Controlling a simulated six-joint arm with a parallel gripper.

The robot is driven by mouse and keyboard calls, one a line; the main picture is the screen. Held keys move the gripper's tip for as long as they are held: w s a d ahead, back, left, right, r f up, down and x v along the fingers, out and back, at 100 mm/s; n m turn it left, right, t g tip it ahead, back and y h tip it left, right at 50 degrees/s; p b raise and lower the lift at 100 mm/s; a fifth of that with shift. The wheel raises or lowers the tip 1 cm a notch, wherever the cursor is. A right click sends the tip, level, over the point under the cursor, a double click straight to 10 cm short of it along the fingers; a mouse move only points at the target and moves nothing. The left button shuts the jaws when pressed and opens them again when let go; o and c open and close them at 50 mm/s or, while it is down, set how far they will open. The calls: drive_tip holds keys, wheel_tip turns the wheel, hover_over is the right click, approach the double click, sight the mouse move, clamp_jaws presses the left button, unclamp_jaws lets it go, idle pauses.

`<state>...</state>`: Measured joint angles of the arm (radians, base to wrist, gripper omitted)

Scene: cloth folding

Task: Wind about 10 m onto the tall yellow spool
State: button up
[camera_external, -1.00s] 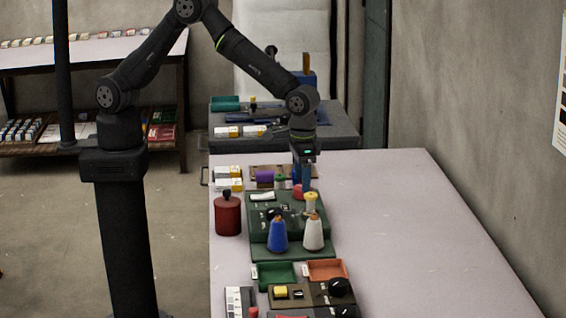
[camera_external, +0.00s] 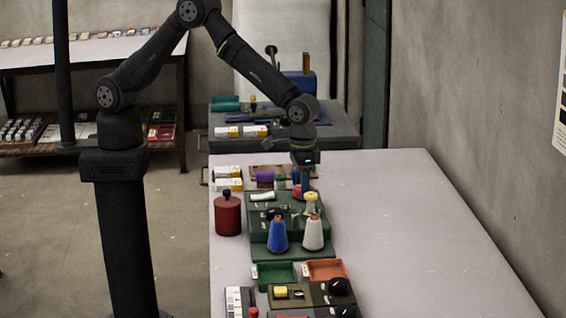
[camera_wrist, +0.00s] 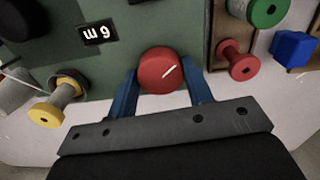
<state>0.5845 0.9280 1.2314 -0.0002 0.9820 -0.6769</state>
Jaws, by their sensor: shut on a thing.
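The red round knob (camera_wrist: 161,71) with a white line sits on the green winding machine (camera_wrist: 110,65). My gripper (camera_wrist: 163,84) has its blue fingers shut on the knob's two sides. The outside view shows my gripper (camera_external: 302,190) upright over the machine's far end. A yellow-flanged spool (camera_wrist: 47,114) is mounted at the machine's side in the wrist view; the outside view shows yellow (camera_external: 311,200) at the machine's right. A small black counter (camera_wrist: 97,33) shows one digit and "m" upside down; I cannot tell surely whether it is 6 or 9.
Blue (camera_external: 277,233) and white (camera_external: 313,233) thread cones stand in front of the machine. A dark red canister (camera_external: 228,214) stands left of it. Red (camera_wrist: 238,62) and green (camera_wrist: 268,10) spools lie beyond. Green (camera_external: 277,275) and orange (camera_external: 326,270) trays are nearer. The table's right side is clear.

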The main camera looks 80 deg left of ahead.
drive_tip(key=shift+m, duration=3.1)
drive_tip(key=o, duration=1)
wheel_tip(320, 180, up, 18)
drive_tip(key=shift+f, duration=0.25)
